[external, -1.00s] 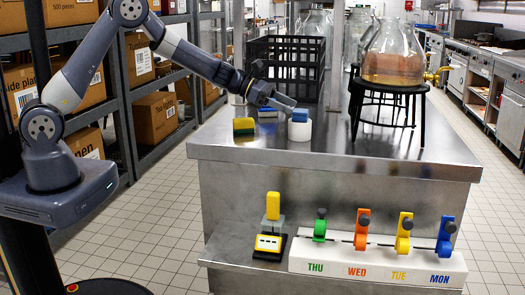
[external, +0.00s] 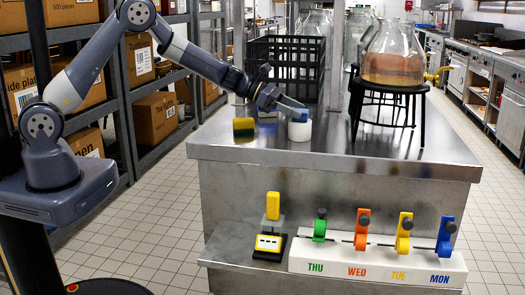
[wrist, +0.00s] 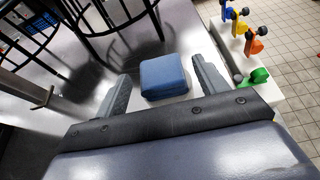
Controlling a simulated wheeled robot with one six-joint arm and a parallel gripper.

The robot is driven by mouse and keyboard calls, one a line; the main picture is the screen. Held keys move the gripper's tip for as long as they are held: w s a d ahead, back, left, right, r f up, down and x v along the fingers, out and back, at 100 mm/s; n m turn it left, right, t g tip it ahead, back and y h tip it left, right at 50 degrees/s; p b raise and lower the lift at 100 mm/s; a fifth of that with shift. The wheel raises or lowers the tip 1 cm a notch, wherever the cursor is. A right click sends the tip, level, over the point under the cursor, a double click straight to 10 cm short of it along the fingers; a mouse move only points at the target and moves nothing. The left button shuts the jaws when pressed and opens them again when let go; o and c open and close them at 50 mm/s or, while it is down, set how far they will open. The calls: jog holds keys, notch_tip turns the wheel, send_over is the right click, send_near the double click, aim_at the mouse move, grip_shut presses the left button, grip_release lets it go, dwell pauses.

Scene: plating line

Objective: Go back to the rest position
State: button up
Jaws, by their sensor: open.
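In the wrist view my gripper (wrist: 158,85) is open. The blue block (wrist: 164,76) shows between and beyond its two fingers, with a gap on each side.
A black crate (external: 287,66) stands behind. A glass jar (external: 392,58) sits on a black stand (external: 386,105) to the right. Coloured levers (external: 362,229) line the lower front shelf.

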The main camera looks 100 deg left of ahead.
jog(key=shift+x, duration=0.8)
jog(key=shift+w+r, duration=0.15)
jog(key=shift+r, duration=0.2)
jog(key=r, duration=0.6)
jog(key=r+p, duration=0.1)
jog(key=r, duration=0.2)
jog(key=shift+a+r, duration=0.15)
jog(key=shift+a, duration=0.15)
jog(key=a+f+n+y+p, duration=0.1)
jog(key=a+f+p, duration=0.35)
jog(key=a, duration=0.95)
jog(key=f, duration=1.1)
jog(key=shift+d+f, duration=0.15)
jog(key=shift+d, duration=0.2)
jog(key=shift+s, duration=0.8)
